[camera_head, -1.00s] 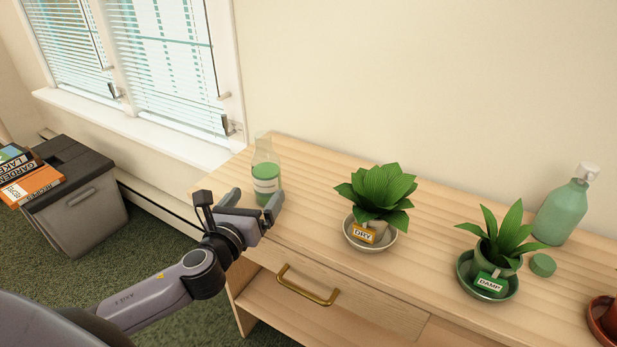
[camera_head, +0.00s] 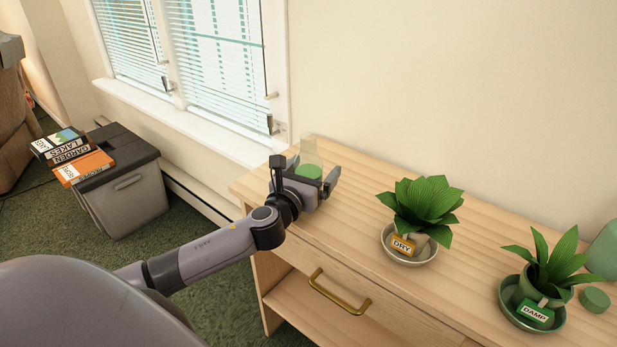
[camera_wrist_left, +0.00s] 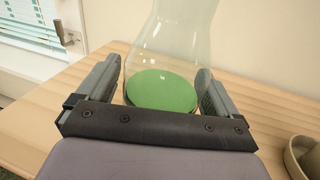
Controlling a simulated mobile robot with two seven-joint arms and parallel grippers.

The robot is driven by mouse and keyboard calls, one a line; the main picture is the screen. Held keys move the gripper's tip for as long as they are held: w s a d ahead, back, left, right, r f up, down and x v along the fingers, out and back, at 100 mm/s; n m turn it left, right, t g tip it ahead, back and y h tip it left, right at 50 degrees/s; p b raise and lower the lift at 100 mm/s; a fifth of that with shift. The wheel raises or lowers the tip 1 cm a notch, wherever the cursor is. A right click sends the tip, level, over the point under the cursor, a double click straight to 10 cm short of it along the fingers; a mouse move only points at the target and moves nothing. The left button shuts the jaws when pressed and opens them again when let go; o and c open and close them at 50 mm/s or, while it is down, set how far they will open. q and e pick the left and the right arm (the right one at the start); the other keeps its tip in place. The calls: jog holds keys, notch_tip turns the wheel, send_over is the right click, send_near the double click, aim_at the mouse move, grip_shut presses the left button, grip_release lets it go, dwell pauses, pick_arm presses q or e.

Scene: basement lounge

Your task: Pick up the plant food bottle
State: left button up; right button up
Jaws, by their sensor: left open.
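A clear bottle (camera_head: 310,150) with green liquid stands upright at the left end of the wooden cabinet; I take it as the plant food bottle, but no readable label shows now. My left gripper (camera_head: 312,173) is open, with a finger on either side of the bottle's lower part. In the left wrist view, the bottle (camera_wrist_left: 175,50) rises between the fingers of the gripper (camera_wrist_left: 158,75), its green liquid level with them. I cannot tell whether either finger touches the glass. The bottle's lower part is hidden behind the gripper. My right gripper is not in view.
A potted plant tagged DRY (camera_head: 425,208) and one tagged DAMP (camera_head: 550,265) stand to the right on the cabinet top (camera_head: 360,180). A green bottle (camera_head: 605,250) and green cap (camera_head: 594,300) are at the right edge. A bin (camera_head: 130,195) with books is at left.

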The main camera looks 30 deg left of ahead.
pick_arm(q)
jog(key=c, duration=1.2)
jog(key=shift+c, duration=0.2)
jog(key=shift+r, duration=0.1)
